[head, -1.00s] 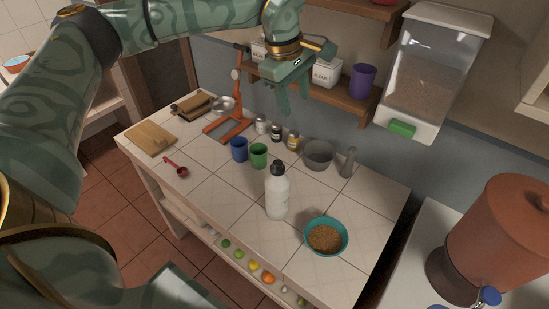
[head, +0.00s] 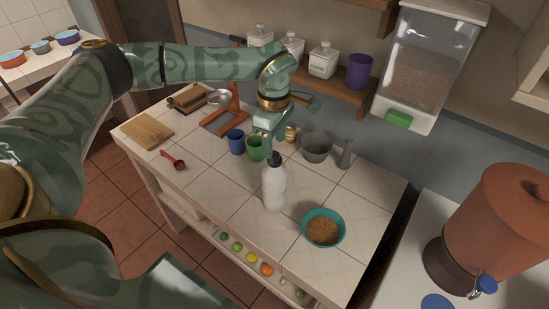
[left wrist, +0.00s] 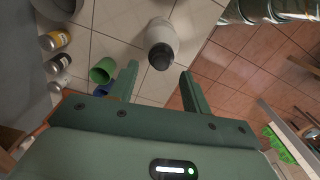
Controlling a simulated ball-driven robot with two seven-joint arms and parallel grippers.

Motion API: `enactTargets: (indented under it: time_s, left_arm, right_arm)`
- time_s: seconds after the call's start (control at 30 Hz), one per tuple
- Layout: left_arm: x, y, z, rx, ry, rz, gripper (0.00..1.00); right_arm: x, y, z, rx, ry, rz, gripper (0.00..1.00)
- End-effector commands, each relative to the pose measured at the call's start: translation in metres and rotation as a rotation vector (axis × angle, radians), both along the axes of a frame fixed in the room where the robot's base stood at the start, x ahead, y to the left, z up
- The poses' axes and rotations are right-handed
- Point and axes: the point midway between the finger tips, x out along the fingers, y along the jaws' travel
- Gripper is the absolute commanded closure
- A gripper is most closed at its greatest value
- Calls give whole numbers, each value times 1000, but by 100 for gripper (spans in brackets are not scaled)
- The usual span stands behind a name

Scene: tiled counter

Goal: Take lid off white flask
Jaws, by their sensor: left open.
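The white flask (head: 274,190) stands upright on the tiled counter, with its black lid (head: 275,158) on top. In the left wrist view the flask (left wrist: 160,33) shows from above, and its black lid (left wrist: 162,57) lies in line with the gap between the fingertips. My left gripper (head: 268,147) is open and empty, close above and beside the lid. In the left wrist view its two fingers (left wrist: 159,72) are spread, with the lid just beyond their tips. I cannot tell whether a finger touches it. My right gripper is not in view.
A green cup (head: 255,149) and a blue cup (head: 236,142) stand left of the flask. A teal bowl of grain (head: 323,229) stands to its right. A grey mortar (head: 317,147) and a spice jar (head: 290,134) are behind. The counter's front is clear.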

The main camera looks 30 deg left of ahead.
Motion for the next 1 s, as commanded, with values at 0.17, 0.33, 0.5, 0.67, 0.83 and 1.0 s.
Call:
enactTargets:
  time_s: [0.17,0.33,0.5,0.67,0.83,1.0]
  left_arm:
    - [-2,-3,-28,1,2,-1,52]
    - [-2,-2,-35,0,0,-1,52]
    - [-2,-2,-35,0,0,-1,63]
    - [-2,-2,-35,0,0,-1,87]
    - [-2,-2,-34,0,-1,-1,87]
    - [-1,-2,-29,0,-3,-2,87]
  right_arm:
    - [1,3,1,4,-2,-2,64]
    - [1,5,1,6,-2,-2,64]
    - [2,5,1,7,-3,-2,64]
    - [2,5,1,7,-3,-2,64]
    - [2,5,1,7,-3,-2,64]
    - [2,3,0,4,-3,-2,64]
